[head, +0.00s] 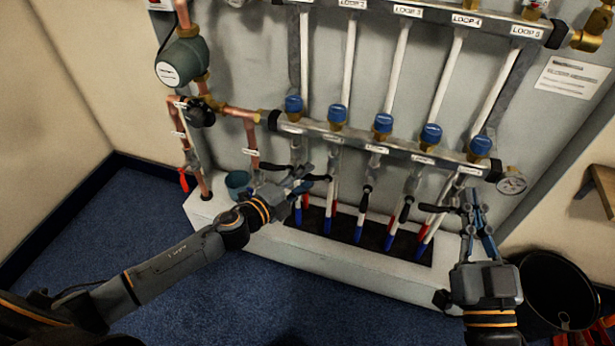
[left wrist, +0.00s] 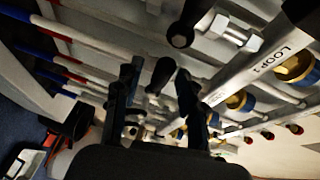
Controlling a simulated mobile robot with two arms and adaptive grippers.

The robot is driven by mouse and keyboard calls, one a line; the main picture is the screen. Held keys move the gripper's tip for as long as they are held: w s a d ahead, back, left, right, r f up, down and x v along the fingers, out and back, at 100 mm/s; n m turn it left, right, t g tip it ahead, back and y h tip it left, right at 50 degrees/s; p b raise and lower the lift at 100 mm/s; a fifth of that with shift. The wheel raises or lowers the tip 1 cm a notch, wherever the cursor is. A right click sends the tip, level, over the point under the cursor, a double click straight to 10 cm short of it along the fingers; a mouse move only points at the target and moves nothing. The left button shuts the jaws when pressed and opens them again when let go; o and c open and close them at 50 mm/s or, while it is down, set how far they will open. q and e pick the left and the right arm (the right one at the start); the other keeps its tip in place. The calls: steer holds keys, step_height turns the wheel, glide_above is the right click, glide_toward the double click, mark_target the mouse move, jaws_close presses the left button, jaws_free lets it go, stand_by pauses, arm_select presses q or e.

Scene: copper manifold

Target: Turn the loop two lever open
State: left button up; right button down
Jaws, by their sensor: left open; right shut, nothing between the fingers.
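The loop two lever (head: 318,178) is a black handle below the second blue cap, lying roughly level and pointing left from its pipe. My left gripper (head: 300,184) is open at its free end. In the left wrist view a dark lever (left wrist: 160,76), apparently this one, shows in the gap between the open fingers (left wrist: 155,92); contact cannot be told. The loop one lever (head: 274,167) also points left, just above the gripper, and a nearer black lever fills the top of the wrist view (left wrist: 188,24). My right gripper (head: 472,200) is shut and empty beside the rightmost pipe.
The loop three lever (head: 366,197) and loop four lever (head: 405,209) hang down; the loop five lever (head: 438,208) points left. The lower manifold bar (head: 355,137) runs above them. A white plinth (head: 345,265) stands below. A black bucket (head: 553,285) stands at right.

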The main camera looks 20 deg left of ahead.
arm_select(q)
steer(key=shift+w+d+f, duration=0.1)
steer(key=shift+w+d, duration=0.25)
steer(key=shift+w, duration=0.3)
arm_select(e)
steer(key=shift+s+r, duration=0.15)
steer(key=shift+r, duration=0.2)
arm_select(q)
jaws_close()
arm_select(e)
steer(key=shift+t, duration=0.3)
